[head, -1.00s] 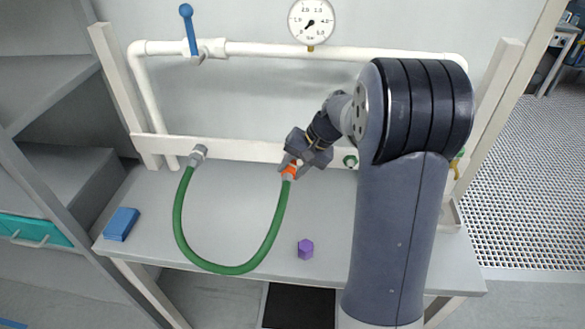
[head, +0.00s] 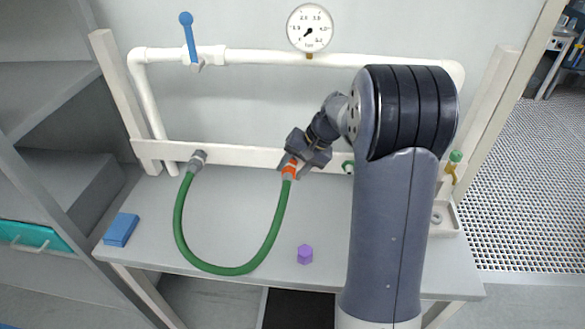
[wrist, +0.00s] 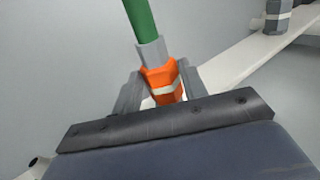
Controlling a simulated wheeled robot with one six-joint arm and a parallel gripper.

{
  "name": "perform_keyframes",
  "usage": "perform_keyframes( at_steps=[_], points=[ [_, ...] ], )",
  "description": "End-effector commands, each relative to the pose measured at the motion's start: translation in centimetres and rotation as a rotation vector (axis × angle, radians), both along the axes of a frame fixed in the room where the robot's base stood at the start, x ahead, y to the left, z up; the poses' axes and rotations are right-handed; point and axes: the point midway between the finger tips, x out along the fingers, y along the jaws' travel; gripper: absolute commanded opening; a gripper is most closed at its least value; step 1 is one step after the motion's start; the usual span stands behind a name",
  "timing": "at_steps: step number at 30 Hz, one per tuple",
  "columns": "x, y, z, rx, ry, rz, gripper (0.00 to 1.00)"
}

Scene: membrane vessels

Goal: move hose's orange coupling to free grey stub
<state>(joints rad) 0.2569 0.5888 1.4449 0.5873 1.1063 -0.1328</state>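The orange coupling (head: 289,171) is on the right end of the green hose (head: 230,269), at the front of the white rail. My gripper (head: 291,166) is around it. In the wrist view, the fingers of my gripper (wrist: 160,86) lie close against both sides of the orange coupling (wrist: 163,82), with the hose (wrist: 139,18) leading upward. The hose's left end has a grey fitting (head: 198,160) at the rail. A grey fitting (wrist: 278,14) shows at the wrist view's upper right. I cannot pick out the free grey stub; my arm and gripper hide part of the rail.
The white rail (head: 240,154) runs along the bench's back, with a green fitting (head: 348,167) right of my gripper. Above are a blue-handled valve (head: 189,38) and a gauge (head: 310,27). A blue block (head: 121,229) and purple piece (head: 305,254) lie on the bench.

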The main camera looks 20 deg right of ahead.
Motion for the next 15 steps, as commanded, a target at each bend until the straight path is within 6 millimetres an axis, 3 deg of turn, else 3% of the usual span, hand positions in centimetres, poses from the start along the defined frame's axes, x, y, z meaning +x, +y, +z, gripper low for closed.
perform_keyframes(
  at_steps=[6, 15],
  points=[
    [-0.02, 0.0, -0.01, 0.0, 0.0, 0.0, 0.57],
    [-0.09, -0.25, 0.45, -0.001, -0.002, -0.001, 0.57]
  ],
)
